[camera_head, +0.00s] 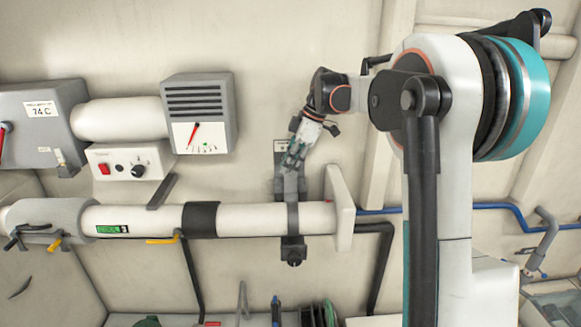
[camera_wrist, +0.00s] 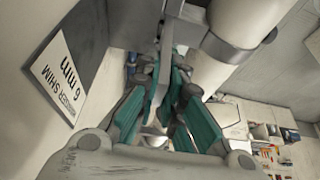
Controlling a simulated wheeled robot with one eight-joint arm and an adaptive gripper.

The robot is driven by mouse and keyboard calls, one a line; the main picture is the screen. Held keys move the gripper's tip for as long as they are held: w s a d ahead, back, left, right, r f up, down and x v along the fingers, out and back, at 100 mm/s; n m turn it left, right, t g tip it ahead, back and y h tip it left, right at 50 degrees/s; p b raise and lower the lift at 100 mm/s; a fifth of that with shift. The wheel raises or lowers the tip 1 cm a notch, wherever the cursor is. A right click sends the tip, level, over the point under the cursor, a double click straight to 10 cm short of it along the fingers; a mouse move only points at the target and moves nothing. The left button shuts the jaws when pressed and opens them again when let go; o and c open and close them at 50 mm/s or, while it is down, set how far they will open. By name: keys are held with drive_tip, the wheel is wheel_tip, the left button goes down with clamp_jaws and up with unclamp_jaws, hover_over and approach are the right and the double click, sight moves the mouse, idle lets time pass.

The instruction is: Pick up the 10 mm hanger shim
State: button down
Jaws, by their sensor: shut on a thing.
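My gripper (camera_head: 295,156) is at the upper part of a dark grey pipe hanger (camera_head: 291,188) on the wall, its fingers pointing down along it. In the wrist view its teal-padded fingers (camera_wrist: 165,88) are closed around a narrow grey upright strip (camera_wrist: 163,55). I cannot tell whether this strip is the 10 mm hanger shim or part of the hanger, as the fingers hide most of it. A white label (camera_wrist: 66,80) beside it reads "HANGER SHIM" and appears to say "6 mm".
A thick white pipe (camera_head: 255,219) with a dark band runs through the hanger just below. A grey gauge box (camera_head: 200,112) and a white switch box (camera_head: 130,161) are to the left. A blue pipe (camera_head: 480,206) runs along the right wall.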

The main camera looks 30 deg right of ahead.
drive_tip(key=shift+r+p, duration=1.3)
drive_tip(key=shift+r, duration=1.15)
drive_tip(key=s+a+b, duration=0.1)
drive_tip(key=s+a, duration=0.4)
drive_tip(key=s, duration=0.7)
drive_tip(key=shift+s+f, duration=0.1)
idle(0.5)
